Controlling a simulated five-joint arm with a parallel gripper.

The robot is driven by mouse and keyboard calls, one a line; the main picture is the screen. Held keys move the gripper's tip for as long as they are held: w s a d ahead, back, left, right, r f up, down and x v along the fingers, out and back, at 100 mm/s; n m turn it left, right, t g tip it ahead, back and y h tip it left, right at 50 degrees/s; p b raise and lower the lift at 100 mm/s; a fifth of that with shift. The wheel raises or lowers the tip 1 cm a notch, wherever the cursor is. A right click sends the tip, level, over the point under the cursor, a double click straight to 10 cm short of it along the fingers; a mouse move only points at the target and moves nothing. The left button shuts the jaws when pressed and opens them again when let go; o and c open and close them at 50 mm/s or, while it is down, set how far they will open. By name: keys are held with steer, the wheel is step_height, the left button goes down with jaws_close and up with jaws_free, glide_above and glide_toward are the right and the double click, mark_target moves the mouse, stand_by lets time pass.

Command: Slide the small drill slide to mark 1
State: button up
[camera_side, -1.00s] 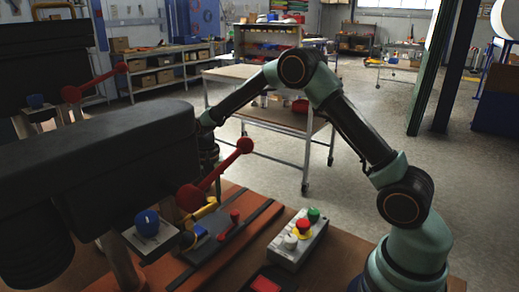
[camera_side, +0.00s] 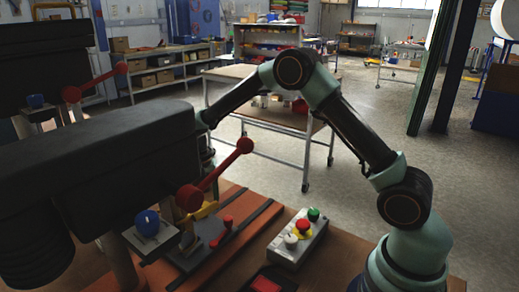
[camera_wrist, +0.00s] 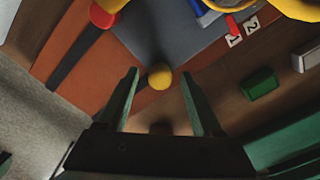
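In the wrist view my gripper (camera_wrist: 160,74) has its two green fingers apart. A yellow ball (camera_wrist: 159,77) shows between the fingertips, with gaps on both sides. A grey plate (camera_wrist: 160,35) lies beyond it, with blue and yellow parts at the top edge. A red pointer (camera_wrist: 232,24) points toward two small number labels (camera_wrist: 241,33); I cannot tell exactly which mark it meets. In the side view the grey plate (camera_side: 210,235) sits on the orange base beneath the drill with the red lever (camera_side: 220,168). My gripper is hidden behind the drill there.
A red ball (camera_wrist: 102,17) is at the upper left there. The drill's black housing (camera_side: 100,155) blocks much of the side view.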

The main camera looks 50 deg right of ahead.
steer(key=d, duration=1.7)
steer(key=shift+r, duration=0.2)
step_height(320, 180, up, 12)
steer(key=s+a+r+n+t, duration=0.2)
steer(key=s+a+r+n, duration=0.1)
steer(key=s+a, duration=0.5)
steer(key=s+a+r+n+t, duration=0.3)
steer(key=s+a+n, duration=0.3)
steer(key=s, duration=0.7)
steer(key=shift+a+r+t, duration=0.3)
steer(key=shift+a+r, duration=0.15)
steer(key=shift+a, duration=0.4)
steer(key=shift+o, duration=0.3)
stand_by(0.5)
